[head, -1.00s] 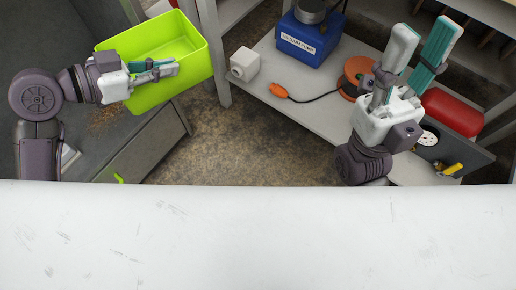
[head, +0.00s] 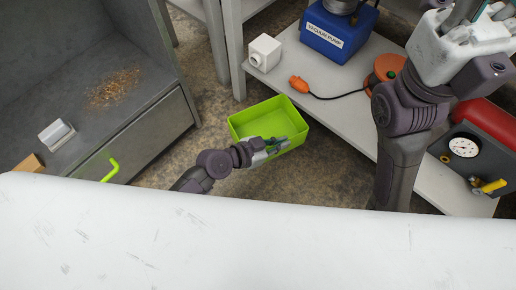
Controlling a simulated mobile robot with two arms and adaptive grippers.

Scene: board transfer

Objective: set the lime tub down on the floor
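The lime tub (head: 256,118) is an open, rectangular green box low in the middle of the head view, over the speckled floor (head: 330,160). I cannot tell for sure whether its underside touches the floor. It looks upright and empty. My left gripper (head: 276,145) is at the tub's near side, with its fingers at the near wall. The fingers are small here and partly overlap the wall, so their grip is hard to make out. My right gripper (head: 478,14) is high at the upper right, cut by the picture's edge, away from the tub.
A grey cabinet with a green handle (head: 111,170) and spilled crumbs (head: 116,88) stands left. A shelf (head: 345,120) on the right bears a blue vacuum pump (head: 338,32), a white block (head: 264,53) and an orange plug (head: 299,84). Floor shows around the tub.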

